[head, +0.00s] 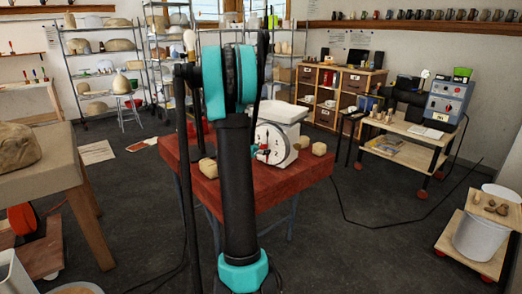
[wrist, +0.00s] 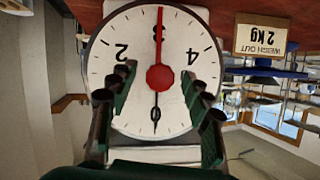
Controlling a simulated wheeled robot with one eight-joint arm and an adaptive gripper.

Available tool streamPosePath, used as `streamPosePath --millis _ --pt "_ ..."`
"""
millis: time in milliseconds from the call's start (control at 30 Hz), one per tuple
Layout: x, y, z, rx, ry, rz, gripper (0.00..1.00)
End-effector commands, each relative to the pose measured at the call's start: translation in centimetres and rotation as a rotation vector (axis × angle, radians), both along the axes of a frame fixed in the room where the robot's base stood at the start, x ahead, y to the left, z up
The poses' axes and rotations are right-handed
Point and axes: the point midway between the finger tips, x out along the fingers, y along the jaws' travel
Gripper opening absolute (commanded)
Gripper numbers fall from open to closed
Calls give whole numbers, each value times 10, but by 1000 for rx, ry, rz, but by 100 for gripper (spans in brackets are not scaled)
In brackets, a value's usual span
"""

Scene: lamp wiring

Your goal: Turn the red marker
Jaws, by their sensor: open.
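The white scale (head: 276,140) stands on the red table, its round dial facing my arm. In the wrist view the dial (wrist: 103,68) appears upside down, with the numerals 2, 3, 4 and 0 showing. The red marker (wrist: 160,78) is a red hub with a thin red hand pointing at the 3. A short black hand runs from the hub toward the 0. My gripper (wrist: 160,88) is open, its dark green fingers on either side of the hub; contact cannot be told. In the head view my gripper (head: 262,153) is small and partly hidden at the dial.
A card (wrist: 262,38) reads "WEIGH OUT 2 kg", upside down, beside the dial. A cart with equipment (head: 415,135) stands at right, a wooden bench (head: 50,170) at left.

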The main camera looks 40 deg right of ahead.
Motion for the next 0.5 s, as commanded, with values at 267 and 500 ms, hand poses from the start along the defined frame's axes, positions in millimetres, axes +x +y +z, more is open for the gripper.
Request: streamPosePath --millis 267,500 --pt "0 0 0 0 0 0 46" --pt "0 0 0 0 0 0 16"
